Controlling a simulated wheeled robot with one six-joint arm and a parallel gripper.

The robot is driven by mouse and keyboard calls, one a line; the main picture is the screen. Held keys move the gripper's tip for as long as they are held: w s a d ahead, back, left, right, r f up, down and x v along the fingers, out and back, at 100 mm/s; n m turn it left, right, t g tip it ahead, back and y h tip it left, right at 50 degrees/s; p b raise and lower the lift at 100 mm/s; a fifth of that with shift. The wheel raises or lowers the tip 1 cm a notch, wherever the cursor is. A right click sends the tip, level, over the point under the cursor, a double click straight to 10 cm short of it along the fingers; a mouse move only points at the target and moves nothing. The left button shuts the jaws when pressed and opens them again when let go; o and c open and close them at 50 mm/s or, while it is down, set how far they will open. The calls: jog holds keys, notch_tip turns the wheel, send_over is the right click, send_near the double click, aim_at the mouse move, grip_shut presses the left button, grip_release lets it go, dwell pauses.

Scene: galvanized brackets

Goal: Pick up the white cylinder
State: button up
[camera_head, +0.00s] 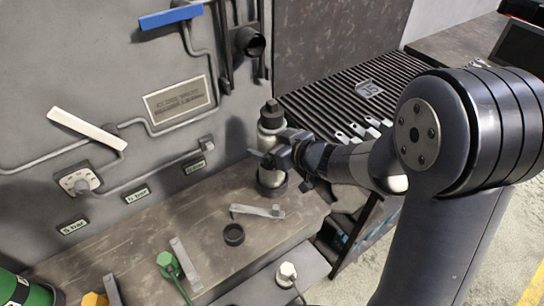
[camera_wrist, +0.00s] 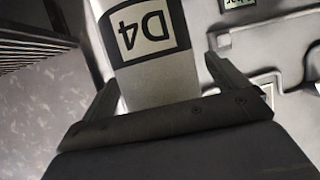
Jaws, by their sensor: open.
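The white cylinder (camera_head: 271,178) stands upright in a dark round holder at the back of the workbench in the head view. It has a dark top, and my gripper hides part of its middle. My gripper (camera_head: 268,156) is at the cylinder's mid-height. In the wrist view the cylinder (camera_wrist: 160,82) fills the space between the two spread fingers of my gripper (camera_wrist: 165,85). A label reading "D4" shows on it, upside down. The gripper is open around the cylinder; whether a finger touches it I cannot tell.
An empty dark ring (camera_head: 234,234) and a grey bracket-like handle (camera_head: 257,211) lie on the workbench (camera_head: 205,220) in front of the cylinder. The wall with pipes and a blue lever (camera_head: 171,17) is close behind. A slatted rack (camera_head: 335,95) stands to the right.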

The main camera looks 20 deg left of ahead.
jog(key=shift+c, duration=0.2)
jog(key=c, duration=2)
jog(key=shift+r, duration=0.2)
